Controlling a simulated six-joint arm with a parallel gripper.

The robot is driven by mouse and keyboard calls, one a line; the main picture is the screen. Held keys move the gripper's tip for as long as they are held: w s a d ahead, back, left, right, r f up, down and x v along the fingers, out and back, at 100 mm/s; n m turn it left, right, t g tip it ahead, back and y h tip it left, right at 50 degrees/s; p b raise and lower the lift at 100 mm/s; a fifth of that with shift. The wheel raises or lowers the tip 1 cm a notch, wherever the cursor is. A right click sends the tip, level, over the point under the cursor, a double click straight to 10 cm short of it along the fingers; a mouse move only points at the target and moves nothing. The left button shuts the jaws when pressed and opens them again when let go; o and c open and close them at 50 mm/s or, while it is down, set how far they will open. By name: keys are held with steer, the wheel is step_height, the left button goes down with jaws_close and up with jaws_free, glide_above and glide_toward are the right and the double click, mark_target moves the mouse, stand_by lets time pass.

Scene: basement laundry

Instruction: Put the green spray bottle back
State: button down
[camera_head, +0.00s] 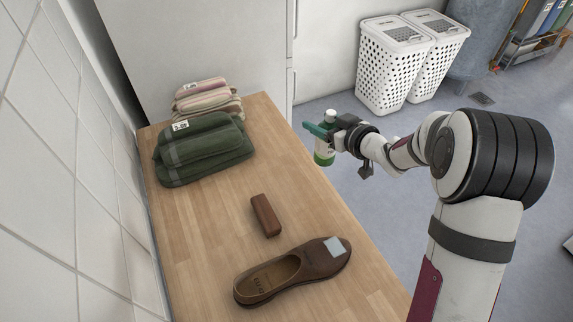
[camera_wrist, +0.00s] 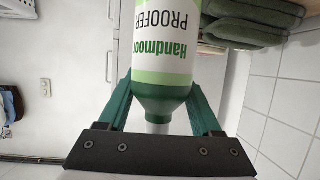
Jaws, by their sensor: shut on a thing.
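The green spray bottle (camera_head: 324,156) has a white and pale green label. It hangs roughly upright from my gripper (camera_head: 320,130), near the right edge of the wooden table. In the head view I cannot tell whether it is over the table edge or past it. In the wrist view the bottle (camera_wrist: 166,72) appears upside down, with "Handmoor PROOFER" on its label. The green fingers of my gripper (camera_wrist: 166,112) are on both sides of its narrow neck end. The sprayer top is mostly hidden by the gripper.
On the wooden table (camera_head: 205,235) lie a brown shoe (camera_head: 290,273) with a pale patch, a brown block (camera_head: 265,215), green folded textiles (camera_head: 205,152) and striped folded textiles (camera_head: 207,100). White baskets (camera_head: 395,68) stand on the floor behind. A tiled wall (camera_head: 75,150) borders the left.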

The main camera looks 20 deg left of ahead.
steer(key=a+f, duration=1)
steer(key=shift+a+f, duration=0.15)
steer(key=shift+a, duration=0.1)
steer(key=shift+c, duration=0.3)
jaws_free()
steer(key=shift+f, duration=0.1)
